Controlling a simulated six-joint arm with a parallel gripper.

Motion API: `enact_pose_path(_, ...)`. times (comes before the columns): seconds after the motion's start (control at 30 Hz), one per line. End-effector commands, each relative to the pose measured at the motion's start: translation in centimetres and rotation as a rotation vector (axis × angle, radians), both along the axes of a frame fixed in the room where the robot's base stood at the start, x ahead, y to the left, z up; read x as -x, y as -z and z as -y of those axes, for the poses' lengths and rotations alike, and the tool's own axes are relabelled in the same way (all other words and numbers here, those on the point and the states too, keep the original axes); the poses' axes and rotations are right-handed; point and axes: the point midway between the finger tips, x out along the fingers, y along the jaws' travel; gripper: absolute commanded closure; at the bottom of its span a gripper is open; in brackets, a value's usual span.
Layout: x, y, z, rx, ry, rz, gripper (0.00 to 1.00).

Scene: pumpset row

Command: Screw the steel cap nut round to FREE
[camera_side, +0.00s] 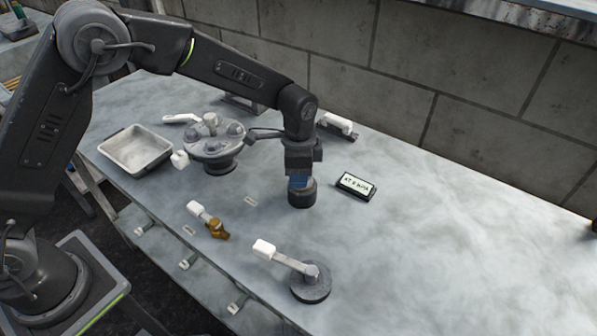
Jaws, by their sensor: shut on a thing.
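My gripper (299,182) points straight down over a short dark round fitting (302,197) near the middle of the bench. Blue shows at the jaws, and they are shut at the top of this fitting. The steel cap nut is mostly hidden by the jaws, so its turned position cannot be read. I cannot make out a FREE mark from this side.
A label block (356,185) lies right of the gripper. A round flanged unit (212,152) and a metal tray (137,150) stand left. A brass valve with a white handle (213,224) and a lever on a round base (311,285) are in front. The right bench is clear.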

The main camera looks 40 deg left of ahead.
Motion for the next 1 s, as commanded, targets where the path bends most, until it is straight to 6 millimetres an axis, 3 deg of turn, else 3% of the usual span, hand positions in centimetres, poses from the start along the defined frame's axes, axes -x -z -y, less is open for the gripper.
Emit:
enact_pose_path(0.23,0.19,0.25,0.2,0.0,-0.291,0.0,0.93)
enact_pose_path(0.67,0.26,0.4,0.23,-0.001,-0.37,0.0,0.93)
enact_pose_path(1.0,0.4,0.57,0.51,-0.002,-0.731,-0.001,0.93)
